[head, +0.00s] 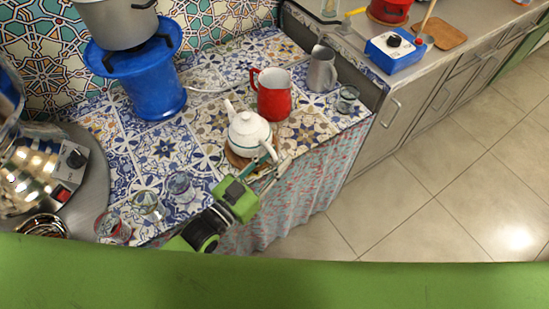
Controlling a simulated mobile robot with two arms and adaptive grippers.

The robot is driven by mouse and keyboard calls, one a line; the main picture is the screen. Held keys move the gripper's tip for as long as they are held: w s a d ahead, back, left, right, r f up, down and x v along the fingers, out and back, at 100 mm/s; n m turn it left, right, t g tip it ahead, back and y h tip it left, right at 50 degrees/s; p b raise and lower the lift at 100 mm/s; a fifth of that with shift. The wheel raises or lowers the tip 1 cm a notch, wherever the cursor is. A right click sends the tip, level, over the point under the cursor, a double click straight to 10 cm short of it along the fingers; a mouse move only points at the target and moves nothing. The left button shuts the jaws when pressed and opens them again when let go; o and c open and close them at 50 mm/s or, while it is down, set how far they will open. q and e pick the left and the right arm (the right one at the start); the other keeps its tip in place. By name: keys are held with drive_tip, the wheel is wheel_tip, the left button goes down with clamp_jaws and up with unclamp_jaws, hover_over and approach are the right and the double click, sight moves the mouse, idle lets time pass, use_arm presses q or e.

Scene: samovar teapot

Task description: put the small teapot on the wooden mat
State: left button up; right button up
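A red pitcher (273,94) stands close behind the teapot, with a grey metal jug (321,70) and a glass (347,98) to the right. Glass cups (147,204) stand at the front left. A shiny samovar (28,160) is at far left, a blue stand (148,85) behind.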

use_arm(q)
drive_tip(key=shift+r, duration=0.2)
drive_tip(key=b+v, duration=0.1)
drive_tip(key=v, duration=1.1)
